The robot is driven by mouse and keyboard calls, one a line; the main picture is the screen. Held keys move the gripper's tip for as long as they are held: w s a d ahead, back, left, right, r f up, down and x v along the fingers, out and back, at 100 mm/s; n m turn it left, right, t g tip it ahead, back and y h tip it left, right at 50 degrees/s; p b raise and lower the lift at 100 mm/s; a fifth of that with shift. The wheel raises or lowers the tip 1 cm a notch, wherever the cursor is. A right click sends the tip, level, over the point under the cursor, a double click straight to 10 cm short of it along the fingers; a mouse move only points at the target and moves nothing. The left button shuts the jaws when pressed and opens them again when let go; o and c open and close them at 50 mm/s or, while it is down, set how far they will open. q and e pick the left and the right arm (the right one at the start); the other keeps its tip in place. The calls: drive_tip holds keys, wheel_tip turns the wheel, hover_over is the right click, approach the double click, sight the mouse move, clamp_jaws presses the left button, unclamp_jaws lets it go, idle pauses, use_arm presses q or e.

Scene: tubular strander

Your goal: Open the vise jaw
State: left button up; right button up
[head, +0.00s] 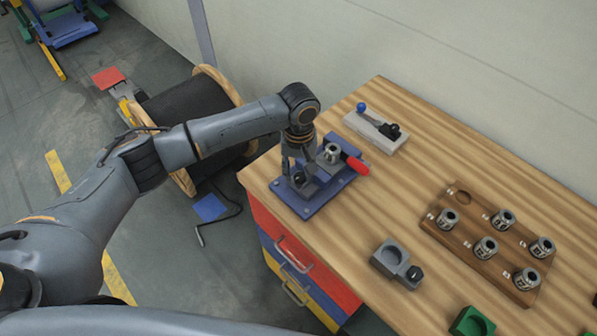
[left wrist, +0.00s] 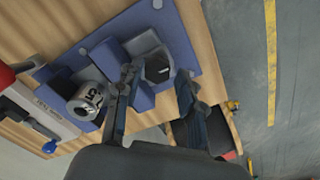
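The vise has a blue base plate (head: 322,202) and sits at the table's left corner. It also shows in the left wrist view (left wrist: 178,28). A grey metal die (head: 331,152) stands upright at its jaws; in the left wrist view the die (left wrist: 86,100) carries a dark number. A red handle (head: 357,167) sticks out to the right. My left gripper (head: 298,172) points down over the near end of the vise. In the left wrist view its fingers (left wrist: 156,80) are apart, either side of a black hexagonal knob (left wrist: 158,67); I cannot tell whether they touch it. My right gripper is out of view.
A pale block with a blue-knobbed lever (head: 374,132) stands behind the vise. A wooden rack (head: 460,233) with several metal dies, a grey fixture (head: 392,261) and a green block (head: 471,322) are to the right. A black cable spool (head: 185,108) stands on the floor left of the table.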

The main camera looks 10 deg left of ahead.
sight(299, 176)
use_arm(q)
wheel_tip(299, 176, up, 11)
idle(0.3)
idle(0.4)
drive_tip(key=s+d+f+m+t+h, duration=0.2)
drive_tip(key=s+d+f+m+h, duration=0.3)
drive_tip(key=s+f, duration=0.7)
drive_tip(key=s+a+f+t+y, duration=0.2)
drive_tip(key=s+a+y, duration=0.3)
drive_tip(key=s+a, duration=1)
wheel_tip(299, 176, down, 30)
drive_tip(key=s+r+g+b, duration=0.1)
drive_tip(key=s+g+b, duration=0.1)
drive_tip(key=b, duration=0.2)
drive_tip(key=s+a+f+g+b, duration=0.1)
drive_tip(key=s+a+f+b, duration=0.1)
drive_tip(key=s+f, duration=1.4)
wheel_tip(299, 176, down, 3)
drive_tip(key=shift+s+a+r, duration=0.2)
drive_tip(key=shift+s+a, duration=0.1)
drive_tip(key=shift+a, duration=0.05)
